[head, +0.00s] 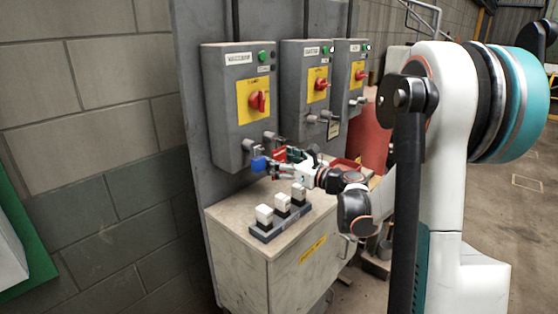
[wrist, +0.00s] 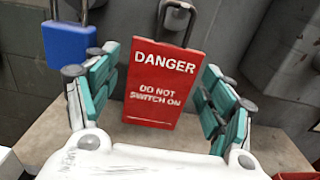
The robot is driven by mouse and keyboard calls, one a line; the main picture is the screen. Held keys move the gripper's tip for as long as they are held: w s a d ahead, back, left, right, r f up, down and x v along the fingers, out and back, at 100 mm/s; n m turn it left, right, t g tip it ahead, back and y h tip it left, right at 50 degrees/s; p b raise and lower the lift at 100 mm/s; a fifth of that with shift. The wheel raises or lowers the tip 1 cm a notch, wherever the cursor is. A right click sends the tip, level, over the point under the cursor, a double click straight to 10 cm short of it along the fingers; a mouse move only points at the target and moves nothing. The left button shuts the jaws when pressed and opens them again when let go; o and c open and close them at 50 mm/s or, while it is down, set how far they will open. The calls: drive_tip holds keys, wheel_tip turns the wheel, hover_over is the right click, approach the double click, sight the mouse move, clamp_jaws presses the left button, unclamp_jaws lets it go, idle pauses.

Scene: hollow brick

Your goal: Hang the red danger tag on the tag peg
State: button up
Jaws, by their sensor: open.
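The red danger tag (wrist: 163,85) faces the camera between the two spread teal fingers of my gripper (wrist: 155,95) in the wrist view. A dark loop (wrist: 178,12) rises from its top edge and leaves the frame. Gaps show between the tag and the fingers. In the head view the tag (head: 279,155) is small and partly hidden by my gripper (head: 284,160), below the left switch box. Metal fittings (head: 270,136) stick out of that box's lower part. I cannot tell whether the loop is around the peg.
A blue padlock (wrist: 68,45) hangs just left of the gripper. The left switch box (head: 238,100) has a red rotary switch. A dark rack (head: 265,232) with white-topped pieces stands on the cabinet top (head: 230,220). A red tray (head: 345,164) lies behind my wrist.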

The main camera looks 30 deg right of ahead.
drive_tip(key=v, duration=1.1)
drive_tip(key=shift+s, duration=0.4)
